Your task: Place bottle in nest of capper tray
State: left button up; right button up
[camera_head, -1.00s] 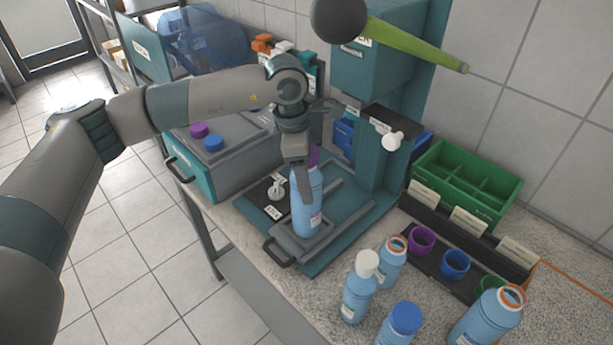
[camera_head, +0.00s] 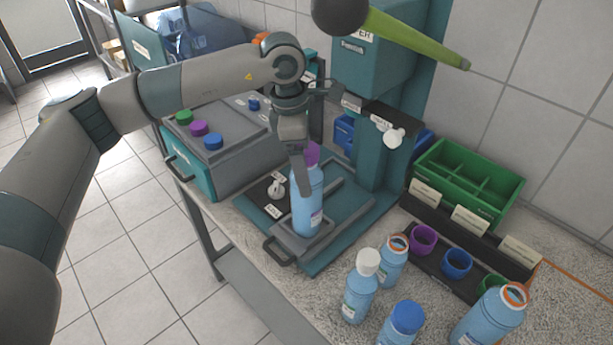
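A light-blue bottle with a purple cap (camera_head: 308,205) stands upright on the grey tray (camera_head: 283,238) of the teal capper, toward its front; its base appears to sit in the nest, though the nest itself is mostly hidden. My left gripper (camera_head: 304,180) comes down from above at the bottle's upper part. One finger shows in front of the bottle; the other is hidden, so I cannot tell whether it grips. My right gripper is not in view.
Several bottles, including a white-capped one (camera_head: 361,285) and a blue-capped one (camera_head: 401,325), stand at the front right. A black cap rack (camera_head: 440,270) and a green divided bin (camera_head: 468,180) lie behind them. The capper column (camera_head: 380,70) rises behind the tray.

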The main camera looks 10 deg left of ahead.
pick_arm(q)
jog(key=r, duration=0.2)
jog(key=r+b, duration=0.1)
jog(key=r, duration=0.2)
jog(key=a+r+b, duration=0.1)
jog(key=r, duration=0.2)
jog(key=shift+s+a+r, duration=0.1)
jog(key=shift+a+r, duration=0.05)
jog(key=shift+r, duration=0.3)
dwell(0.9)
